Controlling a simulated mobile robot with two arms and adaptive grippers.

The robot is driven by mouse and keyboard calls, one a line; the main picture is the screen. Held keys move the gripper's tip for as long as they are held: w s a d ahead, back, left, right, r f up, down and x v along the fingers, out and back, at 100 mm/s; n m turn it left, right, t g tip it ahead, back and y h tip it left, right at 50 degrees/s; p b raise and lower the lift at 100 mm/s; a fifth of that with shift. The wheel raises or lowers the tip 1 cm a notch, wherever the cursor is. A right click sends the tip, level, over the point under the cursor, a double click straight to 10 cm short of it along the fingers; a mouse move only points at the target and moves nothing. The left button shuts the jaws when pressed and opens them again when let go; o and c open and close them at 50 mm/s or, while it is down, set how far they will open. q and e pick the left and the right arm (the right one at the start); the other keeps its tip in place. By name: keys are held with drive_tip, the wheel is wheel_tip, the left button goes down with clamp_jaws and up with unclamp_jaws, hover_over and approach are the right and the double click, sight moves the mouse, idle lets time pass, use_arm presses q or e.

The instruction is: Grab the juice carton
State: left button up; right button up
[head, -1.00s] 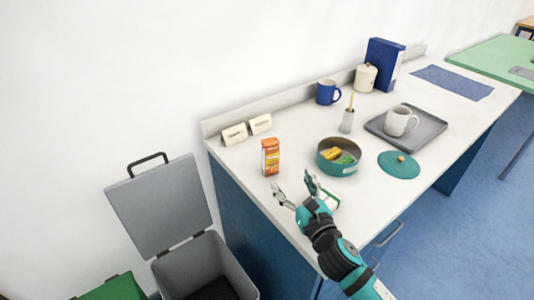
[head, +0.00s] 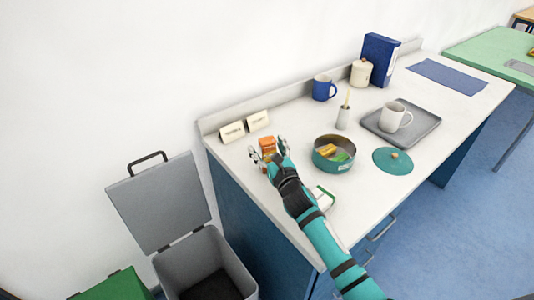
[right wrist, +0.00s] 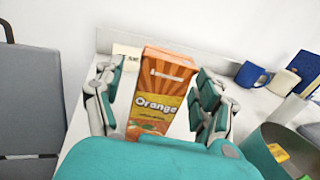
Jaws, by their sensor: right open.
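The juice carton is an upright orange box marked "Orange" (right wrist: 160,98). In the head view the carton (head: 267,145) stands on the white counter, partly hidden behind my right gripper (head: 267,155). In the right wrist view my right gripper (right wrist: 157,105) is open, with one finger on each side of the carton and small gaps showing between. The carton's lower part is hidden by the gripper body. My left gripper is not in view.
A teal pot (head: 333,153) with items inside stands right of the carton, its lid (head: 400,161) beyond. Two small cards (head: 232,131) stand behind left. A blue mug (head: 323,88) and grey tray (head: 425,124) are farther back. An open grey bin (head: 200,260) stands left of the counter.

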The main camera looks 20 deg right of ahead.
drive_tip(key=c, duration=1.4)
drive_tip(key=shift+r, duration=0.15)
